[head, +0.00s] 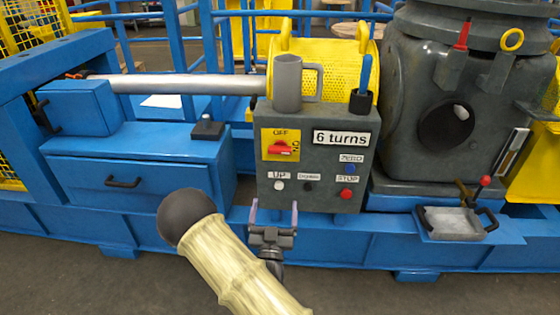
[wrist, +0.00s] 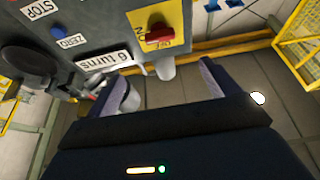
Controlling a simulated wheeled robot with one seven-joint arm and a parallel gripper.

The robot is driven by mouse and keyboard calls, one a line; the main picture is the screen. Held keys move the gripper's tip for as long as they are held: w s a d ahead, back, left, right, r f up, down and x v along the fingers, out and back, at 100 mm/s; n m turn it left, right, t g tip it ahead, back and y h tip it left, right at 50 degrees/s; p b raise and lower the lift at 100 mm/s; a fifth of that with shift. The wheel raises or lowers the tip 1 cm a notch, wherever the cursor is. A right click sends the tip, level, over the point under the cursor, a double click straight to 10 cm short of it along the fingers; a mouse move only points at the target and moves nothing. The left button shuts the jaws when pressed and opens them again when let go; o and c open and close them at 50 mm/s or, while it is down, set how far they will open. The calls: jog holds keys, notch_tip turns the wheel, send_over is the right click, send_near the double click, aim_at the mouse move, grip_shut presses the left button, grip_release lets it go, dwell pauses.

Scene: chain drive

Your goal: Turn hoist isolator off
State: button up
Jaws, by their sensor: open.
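The hoist isolator is a red handle (head: 281,150) on a yellow plate (head: 269,152) on a grey control box (head: 318,201). OFF is printed above the handle and ON to its right; the handle lies roughly horizontal. In the wrist view, which is upside down, the red handle (wrist: 160,36) shows on its plate beyond my fingertips. My gripper (head: 274,207) is open and empty in front of the box's lower edge in the head view, below the isolator and apart from it. Its two spread fingers also show in the wrist view (wrist: 167,73).
A grey mug (head: 288,85) and a dark cup (head: 361,103) with a blue tool stand on the box. Blue (head: 350,168) and red (head: 346,194) buttons, white (head: 279,186) and black ones, and a "6 turns" label (head: 341,138) share its front. A small tray (head: 452,224) sits right.

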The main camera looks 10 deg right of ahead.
aim_at(280, 154)
jog(key=b+x, duration=0.1)
jog(key=x, duration=1.6)
jog(key=shift+w+r+b, duration=0.1)
jog(key=shift+w+b, duration=0.15)
jog(key=shift+b, duration=0.05)
jog(key=c, duration=1)
